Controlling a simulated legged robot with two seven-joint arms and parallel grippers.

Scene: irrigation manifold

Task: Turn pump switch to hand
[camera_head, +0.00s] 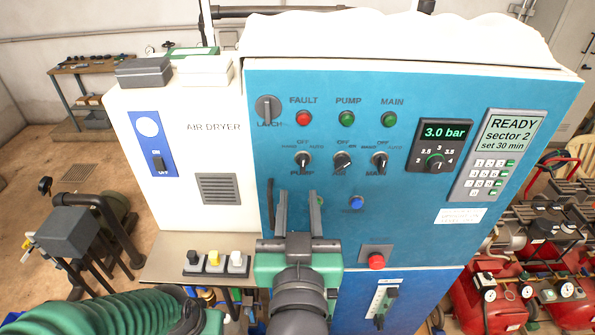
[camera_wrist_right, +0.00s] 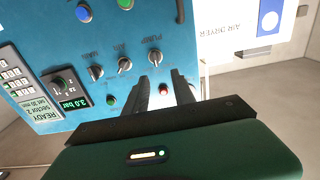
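The pump switch (camera_head: 303,161) is the leftmost of three dark rotary knobs in a row on the blue panel. "PUMP" is printed below it; it also shows in the wrist view (camera_wrist_right: 155,57). Its small position marks and exact pointer direction are too blurred to tell. My right gripper (camera_head: 299,197) stands in front of the panel, with its fingertips below the pump switch in the head view. Its two fingers are apart and nothing is between them; in the wrist view the fingers (camera_wrist_right: 166,80) are also apart, short of the knob. My left gripper is not in view.
Two similar knobs (camera_head: 342,162) (camera_head: 380,161) sit right of the pump switch. Lamps (camera_head: 347,118) are above, and a blue button (camera_head: 357,203) below. A dark vertical handle (camera_head: 270,207) stands near the panel's left edge. A ribbed green hose-like part (camera_head: 110,315) fills the lower left.

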